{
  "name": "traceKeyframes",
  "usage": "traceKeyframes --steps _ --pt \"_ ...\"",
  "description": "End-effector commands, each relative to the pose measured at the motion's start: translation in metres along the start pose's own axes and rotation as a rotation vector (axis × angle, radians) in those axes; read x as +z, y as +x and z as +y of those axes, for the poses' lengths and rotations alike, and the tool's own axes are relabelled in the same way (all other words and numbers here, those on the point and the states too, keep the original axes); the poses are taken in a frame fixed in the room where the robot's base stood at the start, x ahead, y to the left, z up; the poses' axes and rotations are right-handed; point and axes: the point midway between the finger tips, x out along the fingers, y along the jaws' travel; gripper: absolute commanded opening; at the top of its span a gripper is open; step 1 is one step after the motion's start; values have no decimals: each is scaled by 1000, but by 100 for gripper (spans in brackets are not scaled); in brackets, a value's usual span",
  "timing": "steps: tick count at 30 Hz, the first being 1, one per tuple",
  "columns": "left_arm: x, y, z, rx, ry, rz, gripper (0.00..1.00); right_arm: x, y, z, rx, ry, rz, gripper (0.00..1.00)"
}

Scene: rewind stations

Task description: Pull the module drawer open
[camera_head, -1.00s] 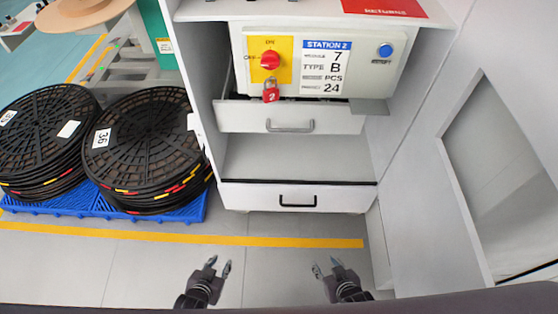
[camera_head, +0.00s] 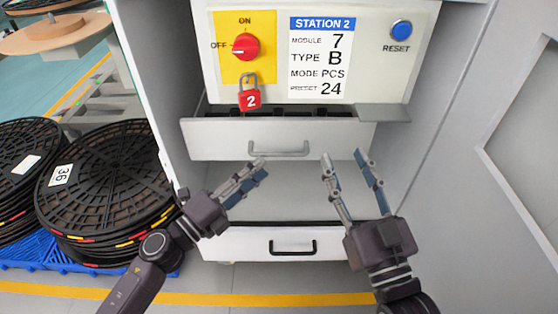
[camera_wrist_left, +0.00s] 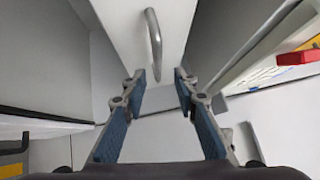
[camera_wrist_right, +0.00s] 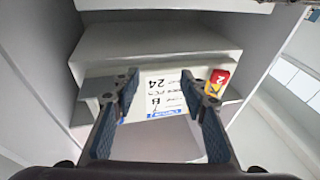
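The upper drawer (camera_head: 215,142) has a pale grey front and a silver bar handle (camera_head: 279,150). It is under the control box, with a dark interior strip showing above its front edge. My left gripper (camera_head: 260,168) is just below the left part of this handle in the head view. In the left wrist view the handle (camera_wrist_left: 155,45) is ahead of the parted fingers (camera_wrist_left: 160,78), not between them. My right gripper (camera_head: 345,159) is open and empty, right of the handle. Its fingers are also apart in the right wrist view (camera_wrist_right: 165,85). A lower drawer (camera_head: 235,243) has a black handle (camera_head: 292,247).
The Station 2 control box (camera_head: 375,75) overhangs the upper drawer, with a red switch (camera_head: 245,46), a red padlock (camera_head: 249,98) and a blue reset button (camera_head: 401,30). Cabinet side walls flank the drawers. Black reels (camera_head: 110,185) lie on a blue pallet at left.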

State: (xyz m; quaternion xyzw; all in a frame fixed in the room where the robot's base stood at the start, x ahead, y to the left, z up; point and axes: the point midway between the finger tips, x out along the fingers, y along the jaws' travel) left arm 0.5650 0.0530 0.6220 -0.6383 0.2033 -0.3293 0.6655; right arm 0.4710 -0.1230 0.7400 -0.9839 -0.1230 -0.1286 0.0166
Motion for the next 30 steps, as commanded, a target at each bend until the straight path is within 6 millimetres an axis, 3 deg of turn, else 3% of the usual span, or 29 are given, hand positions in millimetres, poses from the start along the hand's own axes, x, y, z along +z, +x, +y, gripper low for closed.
traceKeyframes --steps 5,18,29,30 --pt "0 14 3 10 42 17 27 -6 0 0 -1 0 19 40" --pt "-1 73 4 10 36 14 27 -24 -1 -3 -5 3 106 40" --pt "0 79 4 12 34 12 27 -27 -1 -3 -6 3 118 40" --pt "0 79 4 11 34 12 24 -27 -1 -3 -6 3 118 40"
